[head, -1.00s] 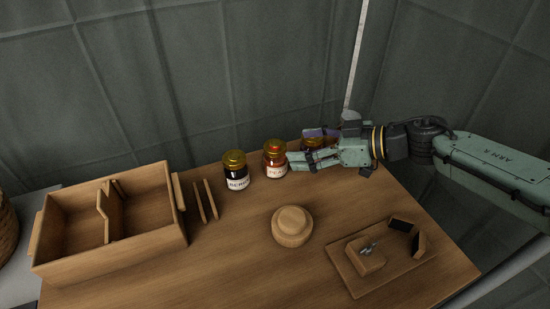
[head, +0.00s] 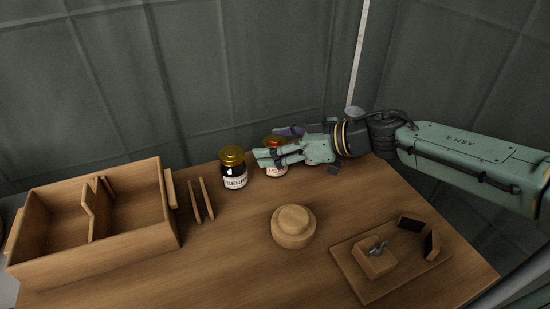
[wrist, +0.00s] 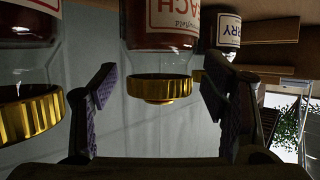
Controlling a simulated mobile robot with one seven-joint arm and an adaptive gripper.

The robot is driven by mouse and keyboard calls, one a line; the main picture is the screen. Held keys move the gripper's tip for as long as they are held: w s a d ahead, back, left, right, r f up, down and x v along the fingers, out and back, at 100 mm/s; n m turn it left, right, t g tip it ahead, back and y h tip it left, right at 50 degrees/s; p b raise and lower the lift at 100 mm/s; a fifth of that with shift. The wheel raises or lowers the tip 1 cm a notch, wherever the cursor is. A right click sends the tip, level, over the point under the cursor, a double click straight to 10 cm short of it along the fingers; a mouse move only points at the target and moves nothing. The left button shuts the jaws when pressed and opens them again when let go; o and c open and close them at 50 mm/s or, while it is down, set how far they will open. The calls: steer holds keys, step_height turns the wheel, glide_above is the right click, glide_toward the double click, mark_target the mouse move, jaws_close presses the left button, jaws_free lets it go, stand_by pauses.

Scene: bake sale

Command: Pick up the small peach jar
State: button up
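The small peach jar (head: 277,171) stands upright on the table, with a gold lid and a label, partly hidden by my gripper (head: 271,148) in the head view. In the wrist view, which is upside down, the peach jar (wrist: 160,45) shows dark red contents, a label ending in "ACH" and a gold lid between my two spread fingers. My gripper is open, with a finger to each side of the jar. A gap shows between each finger and the lid; I cannot tell how deep the jar sits between the fingers.
A dark berry jar (head: 234,172) stands just left of the peach jar. Another gold-lidded jar (wrist: 28,110) is close by in the wrist view, hidden in the head view. A divided wooden crate (head: 150,246), a round wooden piece (head: 293,228) and a board (head: 375,288) are on the table.

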steer(key=c, duration=1.4)
steer(key=shift+c, duration=0.2)
